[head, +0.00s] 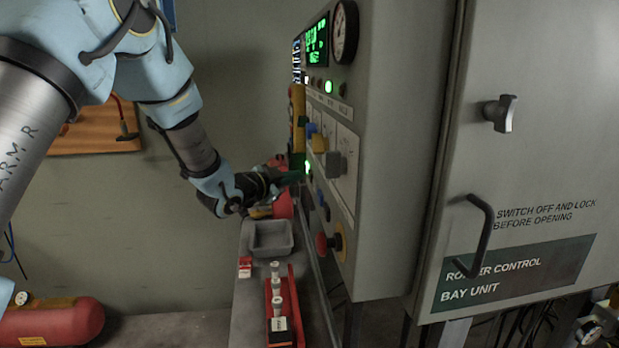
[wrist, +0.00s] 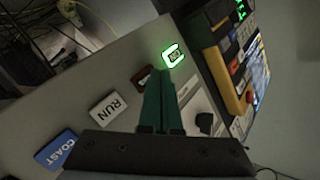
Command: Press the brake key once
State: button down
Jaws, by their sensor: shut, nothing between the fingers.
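My gripper (head: 293,178) is at the left face of the grey control cabinet, its green fingers shut and empty. In the wrist view the fingertips (wrist: 160,76) lie just below a key ringed in bright green light (wrist: 174,55); I cannot tell whether they touch the panel. The green glow also shows in the head view (head: 307,167). A dark brown key or label (wrist: 142,78) is partly hidden beside the fingers. A white RUN key (wrist: 107,106) and a blue COAST key (wrist: 57,147) lie lower left. No BRAKE lettering is readable.
The cabinet carries a red mushroom button (head: 321,244), a yellow-backed knob (head: 338,243) and a gauge (head: 344,32). A yellow-edged pendant (wrist: 232,95) is close right of the fingers in the wrist view. Below my gripper, a bench holds a grey tray (head: 270,251).

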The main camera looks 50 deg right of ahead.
jog(key=shift+w+a+b, duration=0.2)
jog(key=shift+w+a, duration=0.6)
jog(key=shift+a, duration=0.2)
jog(key=shift+w+a+b, duration=0.15)
jog(key=shift+w+a, duration=0.65)
jog(key=shift+a, duration=0.15)
jog(key=w+a+f+n+t+y, duration=0.2)
jog(key=w+a+n+t+y, duration=0.35)
jog(key=w+a, duration=0.7)
jog(key=w+a+f+n+y, duration=0.2)
jog(key=a+n+y, duration=0.4)
jog(key=a, duration=1.3)
jog(key=s+a+f+n+g+y, duration=0.1)
jog(key=s+a+n+y, duration=0.15)
jog(key=a, duration=0.55)
jog(key=s+a+f+n+g+y, duration=0.1)
jog(key=s+a+n, duration=0.3)
jog(key=a, duration=0.5)
jog(key=s+a+n+g+y, duration=0.1)
jog(key=s+a+n+g, duration=0.2)
jog(key=s+a+n, duration=0.2)
jog(key=s+a+f, duration=0.1)
jog(key=s+a, duration=0.2)
jog(key=s, duration=0.3)
jog(key=shift+a+g, duration=0.15)
jog(key=shift+g, duration=0.2)
